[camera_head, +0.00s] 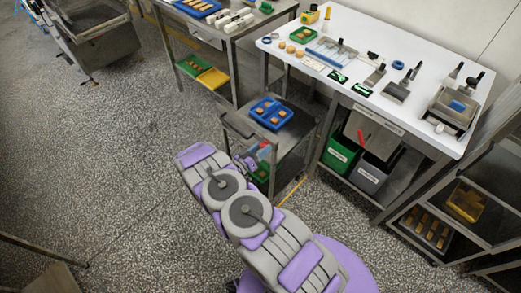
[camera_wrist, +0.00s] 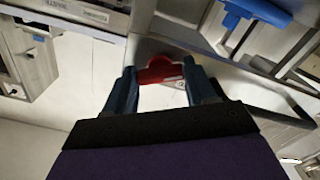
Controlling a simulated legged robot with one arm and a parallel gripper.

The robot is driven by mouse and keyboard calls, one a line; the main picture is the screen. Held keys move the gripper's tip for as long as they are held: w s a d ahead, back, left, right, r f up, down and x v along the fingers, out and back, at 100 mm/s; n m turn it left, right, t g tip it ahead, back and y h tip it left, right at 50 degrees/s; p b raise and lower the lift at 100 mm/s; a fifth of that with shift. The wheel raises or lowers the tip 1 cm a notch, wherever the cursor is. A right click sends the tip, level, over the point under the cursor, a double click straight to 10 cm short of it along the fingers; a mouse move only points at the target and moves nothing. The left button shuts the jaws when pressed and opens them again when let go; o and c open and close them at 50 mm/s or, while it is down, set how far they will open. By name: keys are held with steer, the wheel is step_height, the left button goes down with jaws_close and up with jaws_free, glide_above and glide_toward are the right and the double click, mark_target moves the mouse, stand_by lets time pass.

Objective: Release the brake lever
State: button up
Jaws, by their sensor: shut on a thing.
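A red lever (camera_wrist: 160,71) shows between the two dark blue fingers of my gripper (camera_wrist: 162,84) in the wrist view. The fingers stand on either side of it and are shut on it. In the head view, my gripper (camera_head: 249,160) is at the left side of a small grey cart (camera_head: 238,124), below its top shelf. A small red part (camera_head: 264,145) shows beside it there. The arm hides much of the lower cart, and the exact contact is too small to tell in that view.
A blue tray (camera_head: 271,113) with several brown pieces sits on the cart. A white-topped bench (camera_head: 350,55) with tools stands to the right, with green and grey bins (camera_head: 340,153) below. A metal rack (camera_head: 466,205) stands at the far right. The floor to the left is open.

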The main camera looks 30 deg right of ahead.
steer(key=shift+w+a+r, duration=0.1)
steer(key=shift+w, duration=0.05)
stand_by(0.3)
steer(key=o, duration=1)
steer(key=shift+o, duration=0.2)
steer(key=p+v, duration=0.2)
steer(key=v, duration=1.5)
steer(key=shift+a+p, duration=0.25)
steer(key=shift+p, duration=0.1)
